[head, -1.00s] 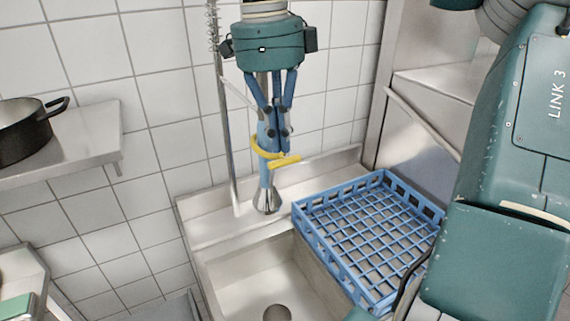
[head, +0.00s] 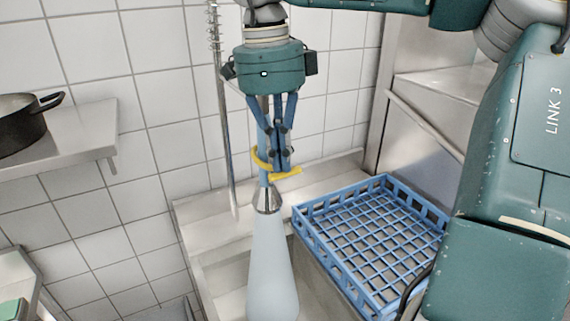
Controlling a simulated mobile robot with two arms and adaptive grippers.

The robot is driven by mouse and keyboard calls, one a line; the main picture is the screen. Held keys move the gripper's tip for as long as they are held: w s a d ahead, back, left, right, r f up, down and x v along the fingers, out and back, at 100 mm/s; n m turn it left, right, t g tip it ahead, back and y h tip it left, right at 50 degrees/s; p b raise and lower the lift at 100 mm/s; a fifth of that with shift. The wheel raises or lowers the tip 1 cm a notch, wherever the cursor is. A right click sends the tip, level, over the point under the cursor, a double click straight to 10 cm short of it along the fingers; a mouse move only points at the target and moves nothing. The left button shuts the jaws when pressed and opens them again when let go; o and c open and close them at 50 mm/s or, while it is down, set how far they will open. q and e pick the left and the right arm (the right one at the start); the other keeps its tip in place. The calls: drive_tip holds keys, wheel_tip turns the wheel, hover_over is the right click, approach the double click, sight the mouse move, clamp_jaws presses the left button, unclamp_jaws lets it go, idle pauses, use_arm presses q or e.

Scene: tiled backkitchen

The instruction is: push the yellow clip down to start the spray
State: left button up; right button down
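The spray head (head: 268,199) hangs over the sink, with a blue handle and a metal bell nozzle. A wide pale cone of water (head: 268,265) comes out of it, down into the sink. The yellow clip (head: 286,174) is at the handle, above the nozzle. My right gripper (head: 279,168) points down in front of the handle. Its blue fingers are together, with the tips at the clip and seemingly touching it. The fingers hide part of the handle. My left gripper is not in view.
A blue dish rack (head: 303,225) stands right of the sink (head: 222,275). A vertical metal pipe with a spring (head: 222,120) rises behind the spray. A black pot (head: 20,128) is on a wall shelf (head: 85,140) at the left.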

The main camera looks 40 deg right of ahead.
drive_tip(key=shift+f+p, duration=0.1)
drive_tip(key=shift+p, duration=0.25)
drive_tip(key=w+a+r+p, duration=0.1)
drive_tip(key=r, duration=0.5)
drive_tip(key=w+a+r+p, duration=0.1)
drive_tip(key=w+r, duration=0.1)
drive_tip(key=r, duration=0.4)
drive_tip(key=shift+w+a+r, duration=0.3)
drive_tip(key=shift+a+r, duration=0.05)
idle(0.4)
